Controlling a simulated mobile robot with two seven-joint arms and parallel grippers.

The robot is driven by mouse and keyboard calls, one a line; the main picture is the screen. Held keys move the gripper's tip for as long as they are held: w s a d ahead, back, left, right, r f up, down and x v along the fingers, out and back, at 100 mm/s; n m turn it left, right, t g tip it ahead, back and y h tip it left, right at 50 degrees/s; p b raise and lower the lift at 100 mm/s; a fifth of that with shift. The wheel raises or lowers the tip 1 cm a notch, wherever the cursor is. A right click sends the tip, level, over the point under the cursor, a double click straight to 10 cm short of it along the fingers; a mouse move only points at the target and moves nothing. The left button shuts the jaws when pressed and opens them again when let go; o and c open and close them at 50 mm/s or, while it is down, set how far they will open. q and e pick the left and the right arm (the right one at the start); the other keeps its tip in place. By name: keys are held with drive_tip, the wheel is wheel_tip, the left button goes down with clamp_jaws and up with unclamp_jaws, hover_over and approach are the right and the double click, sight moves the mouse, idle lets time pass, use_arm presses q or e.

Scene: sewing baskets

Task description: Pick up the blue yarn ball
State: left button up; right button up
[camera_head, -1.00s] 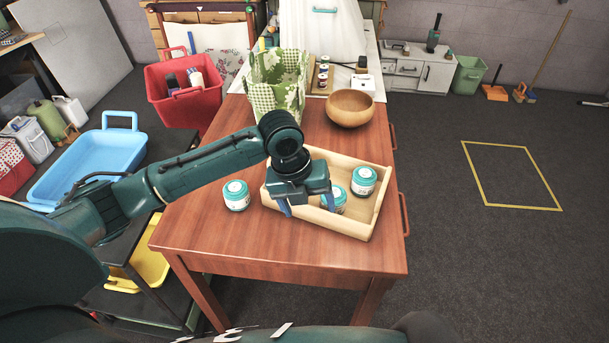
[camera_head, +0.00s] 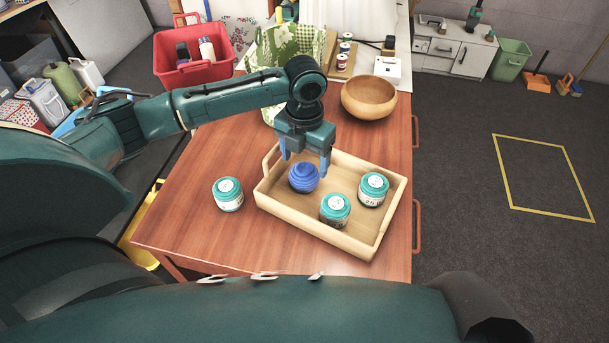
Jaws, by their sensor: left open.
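The blue yarn ball (camera_head: 303,178) lies in the left part of the wooden tray (camera_head: 368,246) on the table. My left gripper (camera_head: 306,166) is open and empty, pointing down above and just behind the ball, with its blue fingertips apart. Whether a fingertip touches the ball I cannot tell. Two teal-lidded jars stand in the tray to the right of the ball, one at the front (camera_head: 335,211) and one farther right (camera_head: 373,189). My right gripper is not in view.
Another teal-lidded jar (camera_head: 228,194) stands on the table (camera_head: 190,214) left of the tray. A wooden bowl (camera_head: 369,98) and a green patterned fabric basket (camera_head: 285,48) stand behind the tray. A red bin (camera_head: 190,66) is at the back left. The table's front left is clear.

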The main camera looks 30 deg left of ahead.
sight(304, 167)
use_arm(q)
drive_tip(key=shift+w+a+f, duration=0.1)
drive_tip(key=shift+f, duration=1.5)
drive_tip(key=shift+w+a+f, duration=0.1)
drive_tip(key=shift+f, duration=1.45)
drive_tip(key=c, duration=0.7)
drive_tip(key=shift+c, duration=0.2)
drive_tip(key=shift+r, duration=0.1)
